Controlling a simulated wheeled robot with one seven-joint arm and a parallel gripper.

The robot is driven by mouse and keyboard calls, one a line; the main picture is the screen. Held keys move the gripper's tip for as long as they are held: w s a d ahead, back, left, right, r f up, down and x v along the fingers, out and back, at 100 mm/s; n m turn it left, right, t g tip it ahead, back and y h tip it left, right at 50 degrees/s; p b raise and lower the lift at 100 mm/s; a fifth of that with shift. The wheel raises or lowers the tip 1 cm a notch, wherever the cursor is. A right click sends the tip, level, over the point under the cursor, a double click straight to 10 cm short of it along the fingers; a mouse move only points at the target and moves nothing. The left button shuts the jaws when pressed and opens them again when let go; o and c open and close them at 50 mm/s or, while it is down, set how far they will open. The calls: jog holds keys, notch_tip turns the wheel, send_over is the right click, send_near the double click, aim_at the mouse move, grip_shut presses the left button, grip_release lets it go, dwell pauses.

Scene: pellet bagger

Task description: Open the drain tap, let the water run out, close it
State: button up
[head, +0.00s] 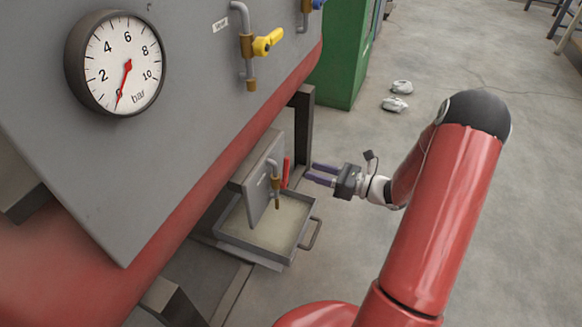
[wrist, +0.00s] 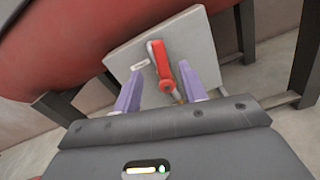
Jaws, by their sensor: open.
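The drain tap is a small brass valve (head: 275,183) on a grey plate (head: 257,179) low on the machine, with a red lever handle (head: 286,171). In the wrist view the red handle (wrist: 161,65) lies between and beyond my two purple fingers. My gripper (head: 314,175) is open and empty, just to the right of the handle, apart from it in the head view. In the wrist view the gripper (wrist: 160,93) faces the plate. A shallow metal tray (head: 305,239) stands below the tap's spout and holds something pale; I cannot tell whether water runs.
A yellow-handled valve (head: 266,42) and a pressure gauge (head: 117,63) reading near zero are on the grey panel above. A dark leg (head: 303,122) stands behind the tap. A green cabinet (head: 342,60) is at the back. Open floor lies to the right.

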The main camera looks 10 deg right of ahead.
aim_at(289, 165)
jog(key=x, duration=0.7)
jog(key=shift+a+b, duration=0.1)
jog(key=shift+b, duration=0.2)
jog(key=shift+c, duration=0.4)
grip_shut()
